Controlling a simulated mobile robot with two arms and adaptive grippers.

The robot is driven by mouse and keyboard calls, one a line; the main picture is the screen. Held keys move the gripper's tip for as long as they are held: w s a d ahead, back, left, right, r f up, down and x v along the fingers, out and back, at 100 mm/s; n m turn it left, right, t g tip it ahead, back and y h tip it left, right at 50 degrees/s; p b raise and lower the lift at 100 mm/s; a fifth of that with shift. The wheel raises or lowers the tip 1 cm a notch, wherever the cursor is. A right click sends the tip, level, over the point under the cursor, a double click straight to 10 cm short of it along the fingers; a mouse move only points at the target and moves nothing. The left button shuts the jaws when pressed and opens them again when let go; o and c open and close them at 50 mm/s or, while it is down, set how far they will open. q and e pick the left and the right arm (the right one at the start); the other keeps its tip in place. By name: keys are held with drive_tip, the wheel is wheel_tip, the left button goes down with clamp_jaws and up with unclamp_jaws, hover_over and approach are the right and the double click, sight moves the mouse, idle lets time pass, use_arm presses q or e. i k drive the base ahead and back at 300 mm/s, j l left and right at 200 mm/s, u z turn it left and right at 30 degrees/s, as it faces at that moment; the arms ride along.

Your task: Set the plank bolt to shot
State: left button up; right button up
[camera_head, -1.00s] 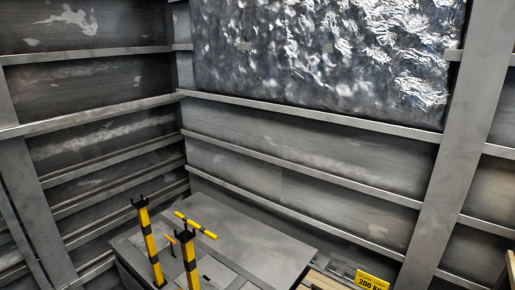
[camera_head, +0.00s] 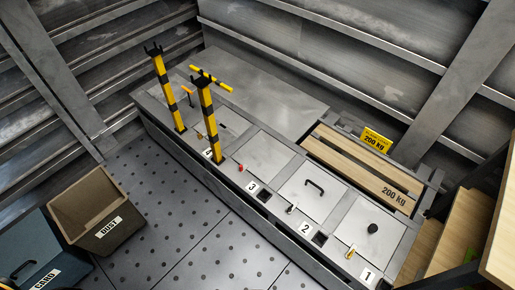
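The wooden planks (camera_head: 355,170) lie in a recess at the right part of a long grey metal bench, marked 200 kg. No part is clearly identifiable as the plank bolt. Small fittings sit along the bench's front strip: a red one (camera_head: 241,168), a pale one (camera_head: 291,208) and a brass-coloured one (camera_head: 350,251). They are too small for me to tell which is a bolt or how it is set. Neither of my grippers shows in the head view.
The bench top has lids, one with a black handle (camera_head: 315,186) and one with a black knob (camera_head: 372,228). Two yellow-black posts (camera_head: 165,85) (camera_head: 208,120) stand on it. Studded floor (camera_head: 190,225) between is clear.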

sight(427, 211)
drive_tip(key=z, duration=1.65)
drive_tip(key=l+u, duration=0.3)
drive_tip(key=k+l+u, duration=0.15)
drive_tip(key=l+u, duration=0.15)
drive_tip(key=l, duration=0.15)
drive_tip(key=k+l+u, duration=0.25)
drive_tip(key=i+l, duration=0.1)
